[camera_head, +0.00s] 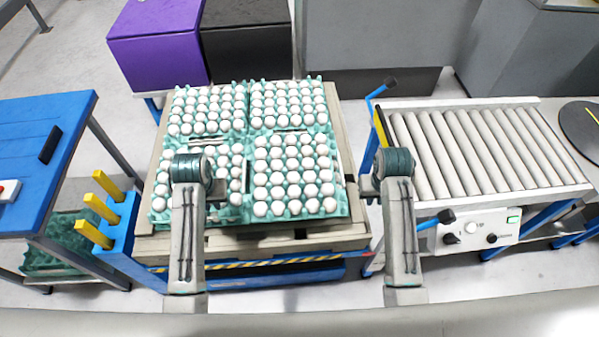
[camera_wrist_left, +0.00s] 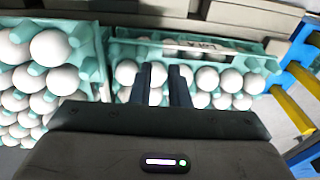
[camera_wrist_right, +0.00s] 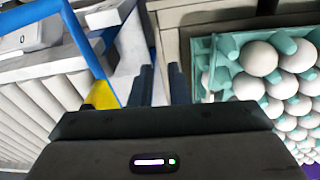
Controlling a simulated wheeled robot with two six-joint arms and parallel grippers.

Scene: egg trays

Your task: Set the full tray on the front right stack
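Teal trays full of white eggs top the stacks on a pallet in the head view. The front right stack (camera_head: 293,208) and front left stack (camera_head: 225,213) are nearer me; the back left stack (camera_head: 205,110) and back right stack (camera_head: 283,102) are behind. My left gripper (camera_wrist_left: 161,75) is open and empty above the front left stack, whose tray (camera_wrist_left: 245,62) shows in the left wrist view. My right gripper (camera_wrist_right: 161,78) is open and empty beside the right edge of the front right stack; its tray (camera_wrist_right: 220,75) shows in the right wrist view. My arms hide parts of the front left stack.
An empty roller conveyor (camera_head: 480,150) with a control box (camera_head: 478,232) stands at the right. A blue table (camera_head: 40,135) stands at the left, with teal trays (camera_head: 60,243) below it. Yellow posts (camera_head: 100,208) flank the pallet's left side. A purple box (camera_head: 155,45) stands behind.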

